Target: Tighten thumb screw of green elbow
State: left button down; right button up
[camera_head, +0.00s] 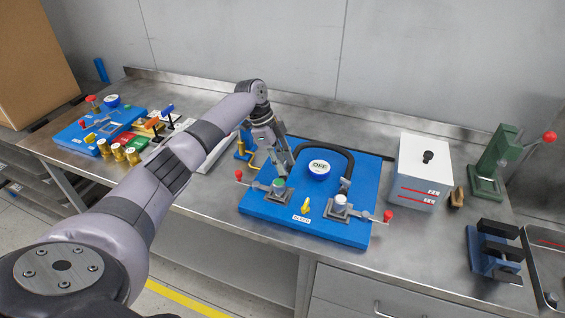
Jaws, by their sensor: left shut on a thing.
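The green elbow (279,183) sits at the left front of the blue pump test board, in a dark holder. My left gripper (283,169) reaches down onto it from behind, with its fingers shut at the top of the green part. The fingers hide some of the elbow, and I cannot make out a separate thumb screw there. A lever with a red knob (238,175) sticks out to the left of the holder. My right gripper is not in view.
The blue board (330,232) carries a round gauge (319,169), a black hose (345,157), a yellow handle (305,206) and a second white-topped fitting (340,201). A white box (420,172) and a green press (493,165) stand right. Another blue board (75,130) lies left.

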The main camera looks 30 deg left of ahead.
pick_arm(q)
jog(key=c, duration=1.2)
grip_release()
jog(key=shift+c, duration=0.2)
jog(key=v, duration=1.2)
jog(key=shift+f, duration=0.1)
